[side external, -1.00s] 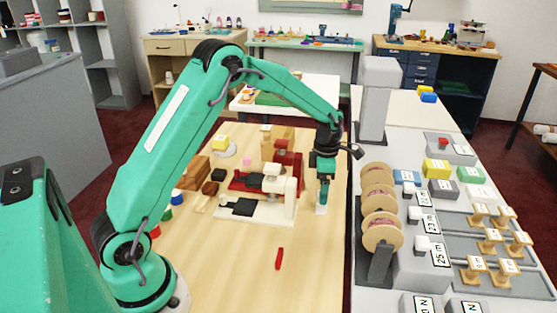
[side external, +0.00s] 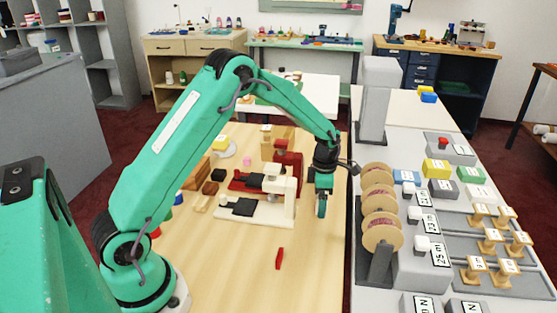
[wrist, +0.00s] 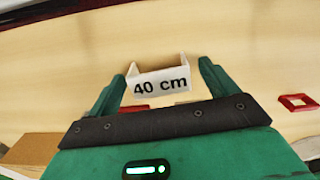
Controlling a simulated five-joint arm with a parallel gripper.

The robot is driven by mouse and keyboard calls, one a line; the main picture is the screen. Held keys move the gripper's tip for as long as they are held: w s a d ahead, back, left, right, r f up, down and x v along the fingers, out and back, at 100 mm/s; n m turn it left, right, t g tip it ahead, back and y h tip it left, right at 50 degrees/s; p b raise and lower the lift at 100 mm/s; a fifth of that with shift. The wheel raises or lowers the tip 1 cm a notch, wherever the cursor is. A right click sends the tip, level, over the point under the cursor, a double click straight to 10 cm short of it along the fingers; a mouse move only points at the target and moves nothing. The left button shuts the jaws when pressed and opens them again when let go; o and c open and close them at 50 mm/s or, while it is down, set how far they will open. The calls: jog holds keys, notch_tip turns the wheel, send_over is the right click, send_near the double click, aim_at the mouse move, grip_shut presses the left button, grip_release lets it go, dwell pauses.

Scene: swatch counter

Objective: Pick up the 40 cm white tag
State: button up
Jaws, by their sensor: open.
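The white tag (wrist: 158,83), printed "40 cm", lies on the pale wood table and has upturned ends. In the wrist view it sits between the two fingertips of my gripper (wrist: 162,78), with a gap on each side. My gripper is open and holds nothing. In the side view my gripper (side external: 321,207) points down close over the table, right of the white and red fixtures. The tag is hidden there by the fingers.
A white fixture with a black pad (side external: 240,207) and a red fixture (side external: 289,160) stand left of my gripper. A red strip (side external: 279,258) lies on the bare table in front. Wooden spools (side external: 381,232) stand to the right on a grey counter.

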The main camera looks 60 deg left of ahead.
jog(key=c, duration=1)
jog(key=shift+r, duration=0.2)
jog(key=shift+c, duration=0.2)
jog(key=shift+r, duration=0.6)
jog(key=r, duration=0.1)
jog(key=d+r, duration=0.1)
jog(key=r, duration=0.1)
jog(key=shift+s+r, duration=0.1)
jog(key=shift+s, duration=0.05)
jog(key=s+d+r, duration=0.4)
jog(key=d+r, duration=0.2)
jog(key=d, duration=0.3)
jog(key=shift+s+d+r, duration=0.15)
jog(key=shift+s+d, duration=0.15)
